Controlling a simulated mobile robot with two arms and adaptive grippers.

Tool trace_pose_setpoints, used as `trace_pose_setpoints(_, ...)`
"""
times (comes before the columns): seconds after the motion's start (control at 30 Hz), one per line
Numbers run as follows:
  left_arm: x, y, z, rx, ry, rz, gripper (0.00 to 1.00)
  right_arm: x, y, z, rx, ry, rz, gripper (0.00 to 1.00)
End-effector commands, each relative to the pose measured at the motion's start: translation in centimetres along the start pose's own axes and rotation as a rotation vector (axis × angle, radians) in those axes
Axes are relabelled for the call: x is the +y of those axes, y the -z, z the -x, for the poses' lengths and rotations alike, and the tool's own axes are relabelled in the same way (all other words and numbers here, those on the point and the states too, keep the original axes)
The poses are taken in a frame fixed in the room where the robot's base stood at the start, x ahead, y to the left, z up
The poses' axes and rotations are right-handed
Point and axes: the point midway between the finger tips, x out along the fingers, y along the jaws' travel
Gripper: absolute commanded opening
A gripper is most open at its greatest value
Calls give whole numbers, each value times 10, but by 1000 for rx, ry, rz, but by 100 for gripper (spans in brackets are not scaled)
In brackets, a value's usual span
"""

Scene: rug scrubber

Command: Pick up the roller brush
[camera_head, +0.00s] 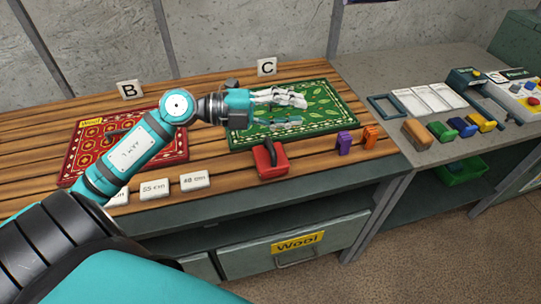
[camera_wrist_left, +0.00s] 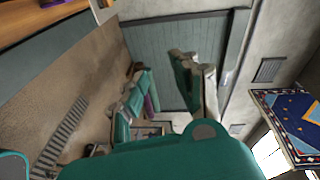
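My left gripper (camera_head: 280,110) is held over the green patterned rug (camera_head: 335,105) at the back of the wooden table. Its pale fingers point right and stand apart, with nothing seen between them. A red tool with a dark handle (camera_head: 270,162) rests at the table's front edge, below and in front of the gripper, apart from it. I cannot tell for sure which item is the roller brush. A row of brush-like items, tan (camera_head: 417,134), green (camera_head: 441,131) and others, lies on the grey bench to the right. My right gripper is not in view.
A red patterned rug (camera_head: 85,160) lies left under my arm. Purple (camera_head: 344,143) and orange (camera_head: 370,136) pieces stand near the table's right front. White label blocks (camera_head: 195,181) line the front edge. The left wrist view shows floor (camera_wrist_left: 75,85), walls and a blue-centred rug (camera_wrist_left: 290,115).

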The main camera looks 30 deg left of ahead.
Motion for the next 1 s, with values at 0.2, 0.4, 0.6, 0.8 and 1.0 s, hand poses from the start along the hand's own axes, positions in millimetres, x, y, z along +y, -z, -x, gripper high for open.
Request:
trace_pose_setpoints(0.2, 41, -49, 63, -91, -566, -96, 29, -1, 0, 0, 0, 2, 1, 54)
trace_pose_setpoints(0.4, 49, -76, 115, -215, -820, -71, 29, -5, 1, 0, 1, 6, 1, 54)
trace_pose_setpoints(0.6, 63, -84, 112, -237, -863, -58, 29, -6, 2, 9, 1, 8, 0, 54)
trace_pose_setpoints(0.8, 95, -94, 83, -234, -859, -56, 29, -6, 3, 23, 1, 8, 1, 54)
trace_pose_setpoints(1.0, 125, -103, 58, -234, -860, -59, 29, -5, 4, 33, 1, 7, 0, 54)
